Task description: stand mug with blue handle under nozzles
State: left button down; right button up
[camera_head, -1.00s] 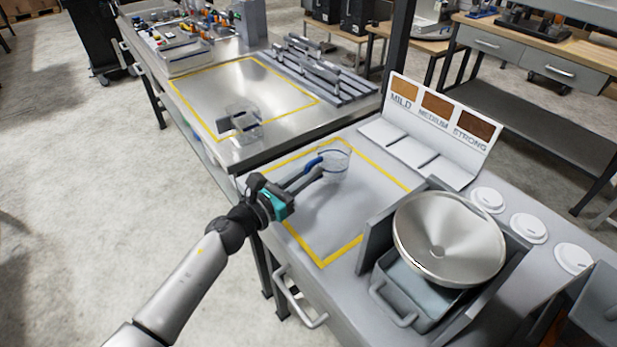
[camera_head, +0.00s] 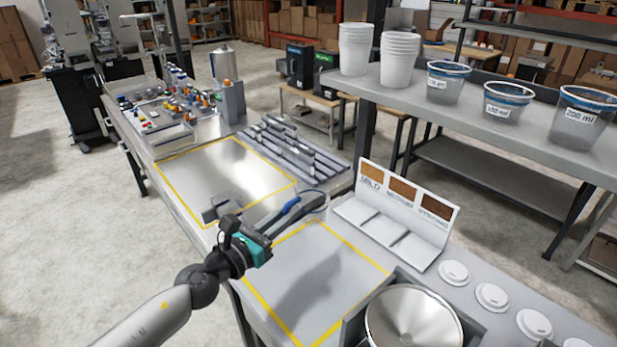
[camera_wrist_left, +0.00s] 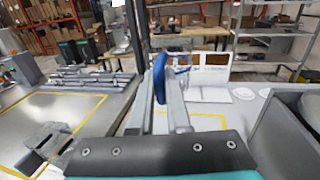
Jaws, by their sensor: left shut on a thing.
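My left gripper (camera_head: 293,208) is shut on the blue handle (camera_wrist_left: 160,78) of a clear glass mug (camera_head: 316,201). The mug's see-through body is hard to make out beyond the fingers. It is held above the counter, near the far edge of the nearer yellow-outlined area, with a shadow on the surface below. A second mug with a dark grey handle (camera_head: 215,211) stands on the metal table to the left, partly behind my arm. I cannot make out any nozzles. My right gripper is not in view.
The nearer yellow-outlined area (camera_head: 335,262) is bare. A MILD/MEDIUM/STRONG sign (camera_head: 405,195) stands behind it. White lids (camera_head: 454,272) and a metal bowl (camera_head: 412,318) are at the right. A raised shelf (camera_head: 480,110) with several cups spans the back right.

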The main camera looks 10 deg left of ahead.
pick_arm(q)
jog(key=shift+d+r, duration=0.1)
jog(key=shift+r, duration=0.05)
jog(key=shift+s+d, duration=0.1)
jog(key=s+f+n+t+y+b, duration=0.1)
jog(key=s+f+y+b, duration=0.3)
jog(key=s, duration=0.5)
jog(key=s+a+f+n+t+y+b, duration=0.1)
jog(key=s+f+n+y+b, duration=0.3)
jog(key=s+b, duration=0.4)
jog(key=shift+s+a+f+b, duration=0.3)
jog(key=shift+s+f+b, duration=0.1)
jog(key=shift+b, duration=0.1)
